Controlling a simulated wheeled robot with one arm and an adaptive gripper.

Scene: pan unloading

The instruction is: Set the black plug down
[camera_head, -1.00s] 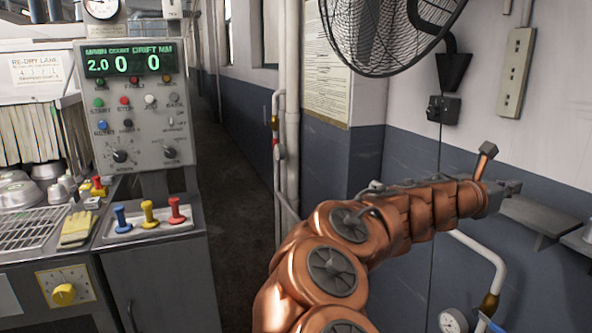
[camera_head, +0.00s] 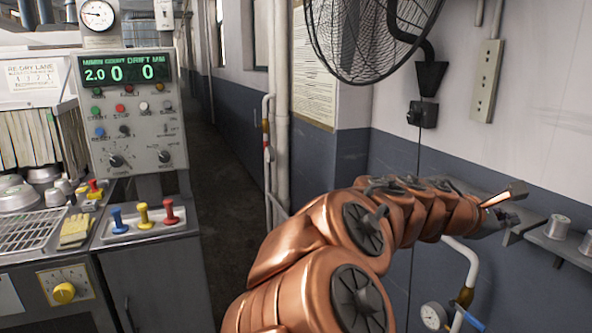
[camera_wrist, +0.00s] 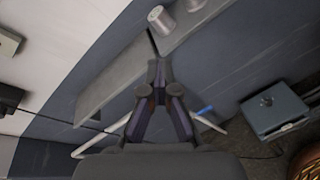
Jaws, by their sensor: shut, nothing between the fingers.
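My gripper (camera_head: 512,221) reaches out at the right, close to the grey wall shelf; its tips are small in the head view. In the wrist view my gripper (camera_wrist: 158,68) has its fingers together and holds nothing. A black fitting (camera_head: 422,114) sits on the white wall below the fan, with a thin dark cord hanging from it. I cannot tell whether it is the black plug or a socket. A dark fitting (camera_wrist: 10,97) also shows at the left edge of the wrist view. My gripper is apart from it.
A pale outlet strip (camera_head: 486,80) and a caged fan (camera_head: 370,35) are on the wall. A white pipe and gauge (camera_head: 433,316) stand below. A control console (camera_head: 135,110) is at left.

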